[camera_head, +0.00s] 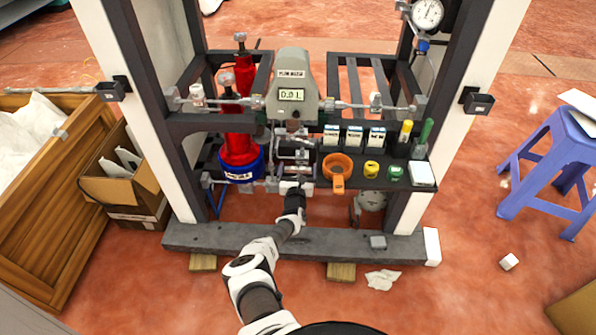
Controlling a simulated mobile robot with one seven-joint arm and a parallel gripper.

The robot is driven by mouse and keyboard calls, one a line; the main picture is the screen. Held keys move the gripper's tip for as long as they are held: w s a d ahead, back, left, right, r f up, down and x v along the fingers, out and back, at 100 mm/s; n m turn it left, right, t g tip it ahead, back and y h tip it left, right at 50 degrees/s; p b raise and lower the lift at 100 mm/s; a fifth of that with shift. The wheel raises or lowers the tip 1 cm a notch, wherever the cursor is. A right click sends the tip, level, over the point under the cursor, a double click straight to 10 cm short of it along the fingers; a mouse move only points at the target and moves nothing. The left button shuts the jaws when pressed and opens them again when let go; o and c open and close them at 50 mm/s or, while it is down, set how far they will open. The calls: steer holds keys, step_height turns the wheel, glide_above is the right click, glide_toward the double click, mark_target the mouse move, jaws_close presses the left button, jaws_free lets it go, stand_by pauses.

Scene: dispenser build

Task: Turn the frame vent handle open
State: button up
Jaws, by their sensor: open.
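My arm reaches up from the bottom of the picture, and my gripper (296,187) is at the lower pipework in the middle of the frame. Its jaws are open, close to a small metal fitting on the lower pipe (258,185). I cannot tell whether they touch it. The frame vent handle cannot be picked out with certainty; the gripper may hide it. The dark frame (300,238) stands on the floor. A grey flow meter (291,85) with a lit display sits on the upper pipe, above the gripper.
A red cylinder (238,130) in a blue base stands left of the gripper. A cardboard box (120,185) is at the left, a purple stool (556,150) at the right.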

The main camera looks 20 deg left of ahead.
steer(key=c, duration=0.8)
